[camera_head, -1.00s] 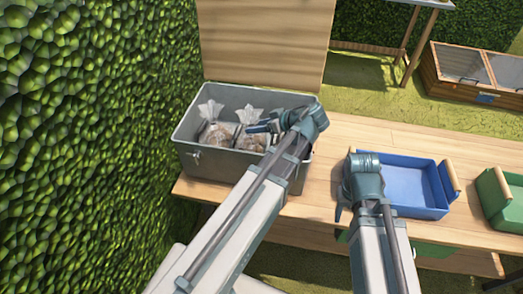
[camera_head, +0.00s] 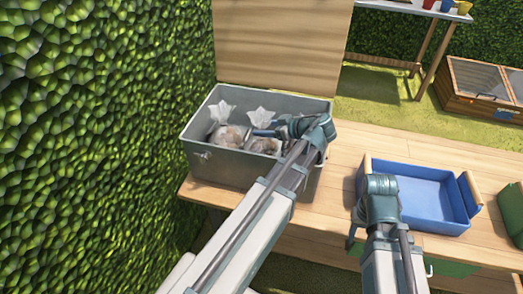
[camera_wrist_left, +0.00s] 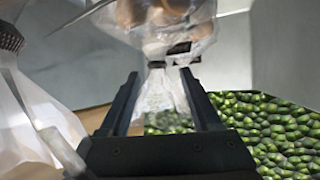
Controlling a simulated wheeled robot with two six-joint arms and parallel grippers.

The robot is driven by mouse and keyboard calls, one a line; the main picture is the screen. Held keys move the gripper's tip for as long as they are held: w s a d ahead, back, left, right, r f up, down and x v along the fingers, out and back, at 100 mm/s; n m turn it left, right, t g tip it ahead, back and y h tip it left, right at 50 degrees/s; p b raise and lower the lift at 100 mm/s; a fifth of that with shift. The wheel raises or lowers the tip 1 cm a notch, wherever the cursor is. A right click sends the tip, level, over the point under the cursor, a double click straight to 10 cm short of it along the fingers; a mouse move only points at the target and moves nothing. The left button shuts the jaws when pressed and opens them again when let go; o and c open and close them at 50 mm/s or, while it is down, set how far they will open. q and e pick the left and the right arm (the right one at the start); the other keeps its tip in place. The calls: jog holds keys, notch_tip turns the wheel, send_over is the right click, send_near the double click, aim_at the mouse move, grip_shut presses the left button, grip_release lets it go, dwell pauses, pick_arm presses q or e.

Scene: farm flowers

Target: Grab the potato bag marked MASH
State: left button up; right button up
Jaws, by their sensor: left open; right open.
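Two clear bags of potatoes stand in the grey metal bin, a left bag (camera_head: 228,136) and a right bag (camera_head: 265,146). No MASH marking is readable in either view. My left gripper (camera_head: 260,132) is open inside the bin, at the tied top of the right bag. In the left wrist view a potato bag (camera_wrist_left: 165,22) appears upside down, with its gathered neck and flared top between or just beyond my left gripper's open fingers (camera_wrist_left: 160,75). A small dark patch shows on it. My right gripper (camera_head: 352,234) is open and empty beside the blue tray.
The grey bin (camera_head: 225,170) has high walls, and its wooden lid (camera_head: 280,45) stands open behind. A blue tray (camera_head: 430,190) with wooden handles and a green tray (camera_head: 510,210) sit to the right on the wooden table (camera_head: 335,190). A hedge (camera_head: 100,150) borders the left side.

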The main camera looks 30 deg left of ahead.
pick_arm(q)
jog(key=shift+b+x, duration=1.15)
jog(key=shift+x, duration=1.5)
jog(key=shift+w+r, duration=0.1)
jog(key=shift+r, duration=0.1)
grip_shut()
